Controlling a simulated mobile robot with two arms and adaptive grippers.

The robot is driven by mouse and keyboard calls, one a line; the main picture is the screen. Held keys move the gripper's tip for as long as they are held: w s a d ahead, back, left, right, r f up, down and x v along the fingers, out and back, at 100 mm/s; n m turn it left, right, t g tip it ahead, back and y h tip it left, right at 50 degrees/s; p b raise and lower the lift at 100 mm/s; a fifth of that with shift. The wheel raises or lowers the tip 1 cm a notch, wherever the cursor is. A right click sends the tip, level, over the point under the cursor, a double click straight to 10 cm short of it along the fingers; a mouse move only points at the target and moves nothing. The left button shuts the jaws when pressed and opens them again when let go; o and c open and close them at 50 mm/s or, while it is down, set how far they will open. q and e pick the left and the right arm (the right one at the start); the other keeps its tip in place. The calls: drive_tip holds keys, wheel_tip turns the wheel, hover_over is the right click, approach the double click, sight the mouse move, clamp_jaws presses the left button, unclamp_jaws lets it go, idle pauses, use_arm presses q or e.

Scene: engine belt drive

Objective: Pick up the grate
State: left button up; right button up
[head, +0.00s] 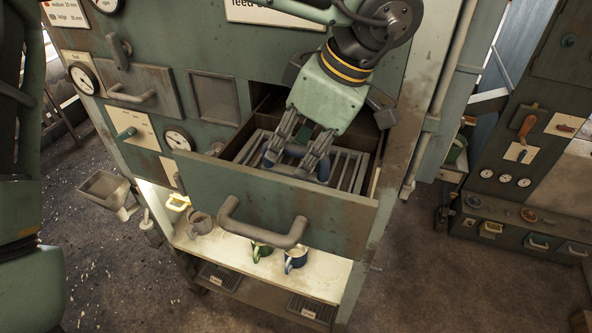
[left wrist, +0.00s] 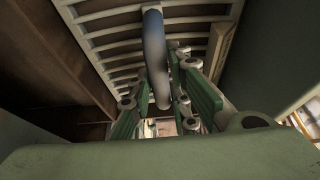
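The grate (head: 347,170) is a set of pale metal slats lying in the pulled-out drawer (head: 270,205). It has a blue bar handle (head: 295,151). In the left wrist view the slatted grate (left wrist: 110,33) fills the top, with the blue handle (left wrist: 154,55) in front of it. My left gripper (head: 296,160) reaches down into the drawer at the handle. Its two fingers stand apart, one on either side of the handle; I cannot tell whether either touches it. My right gripper is not in view.
The drawer's front has a large grey handle (head: 262,228). Below it, a lit shelf (head: 322,275) holds a green mug (head: 261,250), a blue mug (head: 295,260) and a grey mug (head: 200,223). Drawer walls stand close around the gripper. Floor at the right is open.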

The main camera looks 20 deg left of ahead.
use_arm(q)
clamp_jaws()
drive_tip(key=shift+w+r, duration=0.1)
idle(0.4)
drive_tip(key=shift+r, duration=0.1)
